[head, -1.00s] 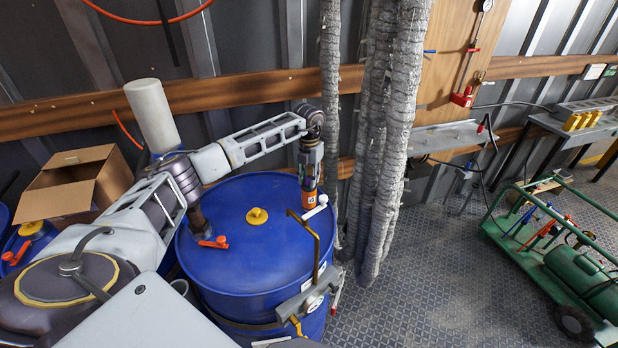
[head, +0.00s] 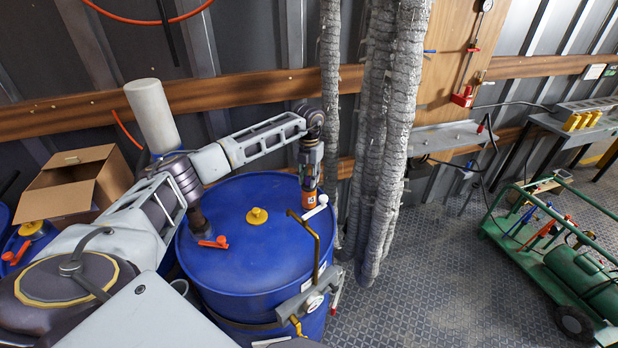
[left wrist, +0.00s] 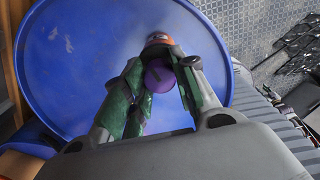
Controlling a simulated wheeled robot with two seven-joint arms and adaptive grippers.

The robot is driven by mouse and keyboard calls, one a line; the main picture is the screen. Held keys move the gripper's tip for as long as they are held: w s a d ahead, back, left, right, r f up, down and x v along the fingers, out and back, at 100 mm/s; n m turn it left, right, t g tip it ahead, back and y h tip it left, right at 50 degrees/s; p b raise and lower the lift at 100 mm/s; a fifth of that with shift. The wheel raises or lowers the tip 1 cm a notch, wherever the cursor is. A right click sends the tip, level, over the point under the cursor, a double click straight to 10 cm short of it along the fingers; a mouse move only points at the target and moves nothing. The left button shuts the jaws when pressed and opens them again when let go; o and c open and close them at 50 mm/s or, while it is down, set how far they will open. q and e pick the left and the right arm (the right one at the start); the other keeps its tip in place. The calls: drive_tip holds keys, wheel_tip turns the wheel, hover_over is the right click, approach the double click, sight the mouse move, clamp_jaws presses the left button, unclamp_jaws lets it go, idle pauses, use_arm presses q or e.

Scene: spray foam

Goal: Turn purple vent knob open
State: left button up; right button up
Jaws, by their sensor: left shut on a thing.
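The purple vent knob (left wrist: 158,76) shows in the left wrist view, between the green fingers of my left gripper (left wrist: 162,62). The gripper is shut on the knob. An orange part (left wrist: 158,38) shows just beyond the knob. In the head view my left gripper (head: 310,186) points down at the far right part of the blue drum lid (head: 240,215). There I cannot make out the knob, which the gripper hides. My right gripper is not in view.
A yellow cap (head: 257,216) and a red-orange lever (head: 214,242) stand on the lid. Silvery wrapped hoses (head: 385,130) hang close right of my left gripper. An open cardboard box (head: 75,182) is at left. A green cart (head: 575,275) stands on the floor at right.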

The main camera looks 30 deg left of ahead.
use_arm(q)
drive_tip(key=o, duration=1.1)
drive_tip(key=shift+c, duration=0.2)
wheel_tip(320, 180, up, 12)
idle(0.4)
